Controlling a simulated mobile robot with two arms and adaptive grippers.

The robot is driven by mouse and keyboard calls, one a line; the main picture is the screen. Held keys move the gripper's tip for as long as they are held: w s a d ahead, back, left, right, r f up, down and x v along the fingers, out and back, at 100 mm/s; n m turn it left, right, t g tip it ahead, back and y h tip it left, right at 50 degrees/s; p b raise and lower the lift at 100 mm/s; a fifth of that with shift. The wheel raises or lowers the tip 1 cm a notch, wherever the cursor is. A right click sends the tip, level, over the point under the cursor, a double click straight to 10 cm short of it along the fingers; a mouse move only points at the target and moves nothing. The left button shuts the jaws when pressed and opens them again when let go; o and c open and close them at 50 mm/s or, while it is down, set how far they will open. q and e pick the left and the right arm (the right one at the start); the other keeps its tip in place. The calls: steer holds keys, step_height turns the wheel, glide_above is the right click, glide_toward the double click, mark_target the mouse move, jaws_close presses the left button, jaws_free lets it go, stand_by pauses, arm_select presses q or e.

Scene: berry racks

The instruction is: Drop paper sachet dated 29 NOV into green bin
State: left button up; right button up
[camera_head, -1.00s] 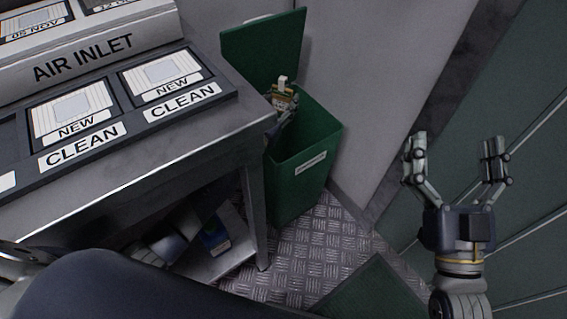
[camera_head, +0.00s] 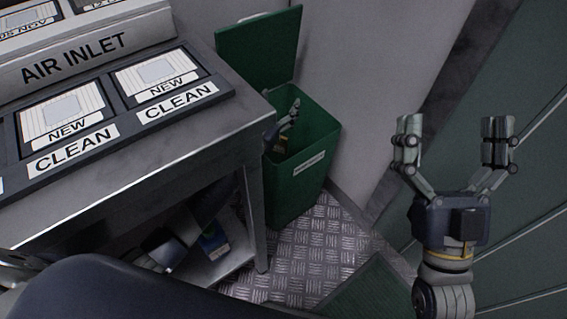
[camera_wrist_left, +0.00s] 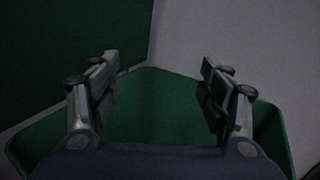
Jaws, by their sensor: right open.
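The green bin (camera_head: 300,188) stands on the floor beside the metal bench with its lid up. My left gripper (camera_head: 287,121) is over the bin's mouth. In the left wrist view the left gripper (camera_wrist_left: 160,90) has its fingers apart with nothing between them, and the bin's rim and inside (camera_wrist_left: 165,115) lie below. My right gripper (camera_head: 455,140) is open and empty, to the right of the bin.
The metal bench (camera_head: 150,185) is left of the bin, with white NEW filter frames (camera_head: 65,110) marked CLEAN on top and the AIR INLET ledge (camera_head: 90,55) behind. A blue box (camera_head: 213,240) is on the lower shelf. The tread-plate floor (camera_head: 310,255) in front is clear.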

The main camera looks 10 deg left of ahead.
steer(key=shift+d, duration=0.1)
arm_select(q)
steer(key=shift+s, duration=0.6)
steer(key=s+a, duration=0.1)
steer(key=s, duration=1)
steer(key=shift+a, duration=0.3)
arm_select(e)
steer(key=shift+s+d+f+m+h, duration=0.1)
steer(key=shift+d+f+m+h, duration=0.15)
steer(key=shift+d, duration=0.35)
steer(key=shift+d+f+m+h, duration=0.15)
steer(key=shift+d+h, duration=0.1)
steer(key=shift+d, duration=0.3)
